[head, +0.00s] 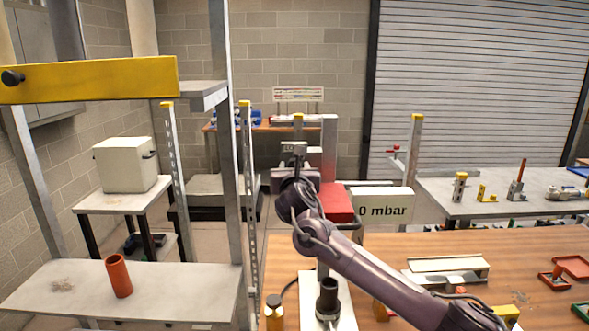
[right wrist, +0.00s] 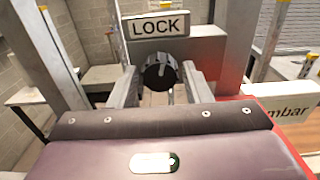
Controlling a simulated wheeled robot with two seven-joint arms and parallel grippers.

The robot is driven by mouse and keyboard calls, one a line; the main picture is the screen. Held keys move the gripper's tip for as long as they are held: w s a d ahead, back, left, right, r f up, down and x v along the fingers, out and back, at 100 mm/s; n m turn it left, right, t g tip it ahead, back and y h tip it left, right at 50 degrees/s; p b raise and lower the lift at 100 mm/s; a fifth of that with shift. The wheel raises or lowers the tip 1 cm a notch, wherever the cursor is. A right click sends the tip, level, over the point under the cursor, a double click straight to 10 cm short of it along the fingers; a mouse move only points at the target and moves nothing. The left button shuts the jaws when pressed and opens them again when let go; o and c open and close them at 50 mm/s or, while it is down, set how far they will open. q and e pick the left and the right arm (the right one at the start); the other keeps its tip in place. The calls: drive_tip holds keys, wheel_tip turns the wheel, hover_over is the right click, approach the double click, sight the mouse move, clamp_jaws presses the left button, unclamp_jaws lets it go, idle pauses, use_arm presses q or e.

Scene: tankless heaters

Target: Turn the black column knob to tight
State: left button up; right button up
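In the right wrist view the black round knob (right wrist: 160,72) sits on a grey column plate (right wrist: 205,48), under a sign reading LOCK (right wrist: 159,25). My right gripper (right wrist: 160,76) points at it with its two fingers apart, one on each side of the knob. A narrow gap seems to show at each finger, but I cannot tell if either touches. In the head view my right gripper (head: 293,150) is in front of the grey column, and the knob is hidden. My left gripper is not in view.
A red box (head: 338,202) and a "0 mbar" sign (head: 382,211) stand right of my right gripper. A wooden table (head: 400,250) lies under my right arm. A grey frame with a yellow beam (head: 100,80) and an orange cylinder (head: 119,277) is at left.

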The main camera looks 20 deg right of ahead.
drive_tip(key=c, duration=0.7)
drive_tip(key=shift+m, duration=0.3)
drive_tip(key=shift+a+m+b, duration=0.1)
drive_tip(key=shift+m+b, duration=3.7)
drive_tip(key=shift+m, duration=5.2)
drive_tip(key=o, duration=1)
drive_tip(key=shift+c, duration=0.2)
